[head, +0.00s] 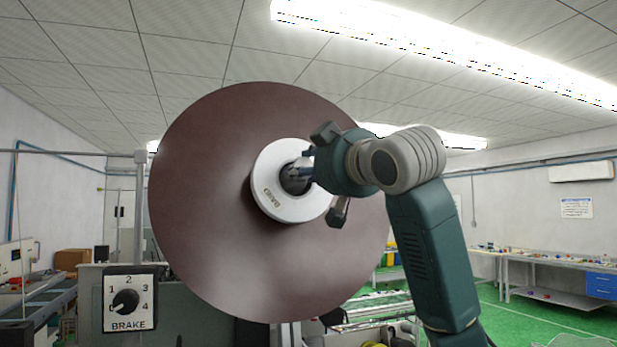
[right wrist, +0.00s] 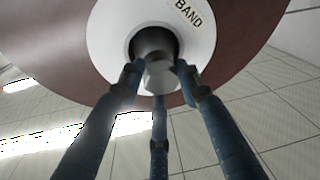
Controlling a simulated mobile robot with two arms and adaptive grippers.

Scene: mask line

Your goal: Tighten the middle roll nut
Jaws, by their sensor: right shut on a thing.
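A large brown roll (head: 200,220) faces me in the head view, with a white round hub plate (head: 272,202) marked "BAND" at its middle. The plate also shows in the right wrist view (right wrist: 120,45), with a dark round recess in its centre. A grey metal nut (right wrist: 158,78) sits at the mouth of this recess. My right gripper (head: 300,173) reaches in from the right, its blue fingers (right wrist: 160,85) closed around the nut. In the head view the fingers and hand mostly hide the nut. My left gripper is not in view.
A brake dial (head: 129,300) with numbers stands at the lower left beside a grey post (head: 140,220). A workbench (head: 540,262) with small parts runs along the right wall. The green floor (head: 530,318) shows free room at the right.

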